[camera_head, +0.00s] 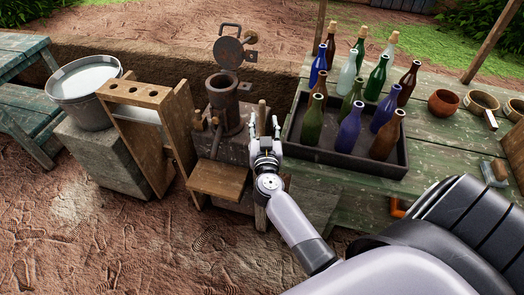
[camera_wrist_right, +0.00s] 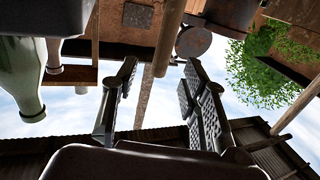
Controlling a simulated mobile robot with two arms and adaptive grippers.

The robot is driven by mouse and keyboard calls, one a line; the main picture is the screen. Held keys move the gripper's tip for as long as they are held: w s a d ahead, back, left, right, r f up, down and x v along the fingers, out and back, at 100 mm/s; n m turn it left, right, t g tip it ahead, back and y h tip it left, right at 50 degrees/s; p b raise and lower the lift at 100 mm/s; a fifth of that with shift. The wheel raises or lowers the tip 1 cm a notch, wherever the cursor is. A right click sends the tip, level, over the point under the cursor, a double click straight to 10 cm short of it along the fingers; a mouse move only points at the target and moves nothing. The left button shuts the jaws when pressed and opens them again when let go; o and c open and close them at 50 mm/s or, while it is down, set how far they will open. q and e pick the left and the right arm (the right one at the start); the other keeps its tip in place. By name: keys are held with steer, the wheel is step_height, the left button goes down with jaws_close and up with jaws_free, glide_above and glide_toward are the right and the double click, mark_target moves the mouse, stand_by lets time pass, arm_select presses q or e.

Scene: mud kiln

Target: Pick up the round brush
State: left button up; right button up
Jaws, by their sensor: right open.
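My right gripper (camera_head: 264,120) is open, between the metal pot and the bottle tray. An upright wooden rod (camera_head: 262,106) shows between its fingers. In the right wrist view, which looks upside down, the open fingers (camera_wrist_right: 160,69) stand either side of a round wooden rod (camera_wrist_right: 169,38), with gaps on both sides. The rod's lower end is out of sight, so I cannot tell whether it is the round brush's handle. No bristles show clearly. My left gripper is not in view.
A dark tray (camera_head: 345,159) full of bottles stands close to the right of my right gripper. A metal pot (camera_head: 224,110) and wooden stand (camera_head: 217,181) are to its left. A bucket (camera_head: 86,90) is farther left. Bowls (camera_head: 443,103) stand on the green table (camera_head: 432,150).

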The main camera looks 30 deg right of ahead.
mark_target(262, 110)
steer(key=shift+a+b+x, duration=0.2)
steer(key=shift+b+x, duration=0.15)
steer(key=shift+x, duration=3.2)
steer(key=shift+w+r, duration=0.1)
steer(key=shift+r, duration=0.1)
steer(key=shift+c, duration=0.2)
jaws_close()
